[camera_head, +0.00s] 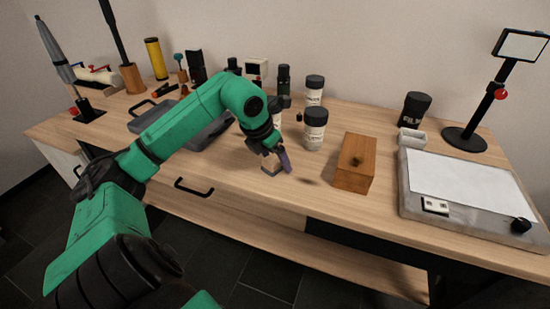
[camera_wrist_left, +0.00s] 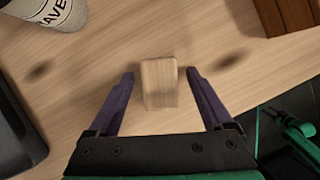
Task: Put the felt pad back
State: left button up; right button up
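A small pale wooden block (camera_head: 271,164) sits near the table's front edge, with a darker base visible in the head view. In the left wrist view the block (camera_wrist_left: 159,84) lies between the purple fingers of my left gripper (camera_wrist_left: 160,74), with a gap on each side. My left gripper (camera_head: 277,160) is open and reaches down over the block, partly hiding it in the head view. I cannot make out a separate felt pad; whether the block's darker base is felt is unclear. My right gripper is not in view.
A brown wooden box (camera_head: 355,162) stands to the right of the gripper. White labelled jars (camera_head: 314,130) stand behind it. A grey case (camera_head: 212,131) lies under my left arm. A grey slab with white sheet (camera_head: 460,190) fills the right side. The drawer handle (camera_head: 193,187) juts from the front.

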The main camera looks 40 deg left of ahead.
pick_arm(q)
jog(key=shift+r, duration=0.1)
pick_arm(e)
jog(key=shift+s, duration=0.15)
pick_arm(q)
jog(key=shift+r, duration=0.3)
jog(key=v, duration=1.1)
jog(key=shift+s+r, duration=0.15)
jog(key=shift+r, duration=0.1)
